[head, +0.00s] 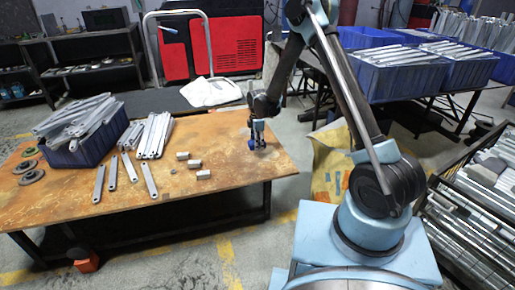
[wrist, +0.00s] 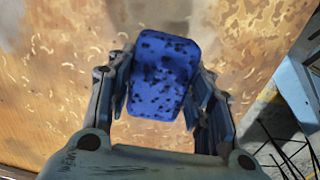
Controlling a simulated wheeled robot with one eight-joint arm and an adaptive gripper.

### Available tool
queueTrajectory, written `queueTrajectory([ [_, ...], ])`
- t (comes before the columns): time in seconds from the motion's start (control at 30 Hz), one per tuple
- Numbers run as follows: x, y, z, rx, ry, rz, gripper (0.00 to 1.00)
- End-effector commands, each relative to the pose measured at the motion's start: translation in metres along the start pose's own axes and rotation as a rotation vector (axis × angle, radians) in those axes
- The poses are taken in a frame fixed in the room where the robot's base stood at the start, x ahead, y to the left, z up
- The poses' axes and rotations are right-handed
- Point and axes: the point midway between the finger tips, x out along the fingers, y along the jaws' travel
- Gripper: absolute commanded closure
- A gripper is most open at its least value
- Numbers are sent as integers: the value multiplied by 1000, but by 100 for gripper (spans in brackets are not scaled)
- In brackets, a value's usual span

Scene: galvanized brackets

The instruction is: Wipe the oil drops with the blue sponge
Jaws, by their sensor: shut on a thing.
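My gripper (head: 257,143) reaches down to the right part of the brown worktable (head: 222,188). In the wrist view my gripper (wrist: 160,85) is shut on the blue sponge (wrist: 163,72), a block with dark pores held between both fingers. In the head view the sponge (head: 251,145) is a small blue patch, partly hidden by the fingers, low over or touching the tabletop; I cannot tell which. I cannot make out oil drops for sure; the tabletop has many pale and dark marks.
A blue crate of brackets (head: 82,150) stands on the table's left, with loose flat brackets (head: 152,137) beside it. Several short metal pieces (head: 195,163) lie mid-table. Round discs (head: 30,174) lie at the left edge. The front right of the tabletop is clear.

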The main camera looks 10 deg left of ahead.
Motion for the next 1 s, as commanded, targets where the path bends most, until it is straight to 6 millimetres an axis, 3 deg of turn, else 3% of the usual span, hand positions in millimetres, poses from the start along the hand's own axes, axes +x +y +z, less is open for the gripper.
queueTrajectory([
  [0.47,-6,0,0,0,0,0,87],
  [1.0,-36,-1,0,0,0,-1,87],
])
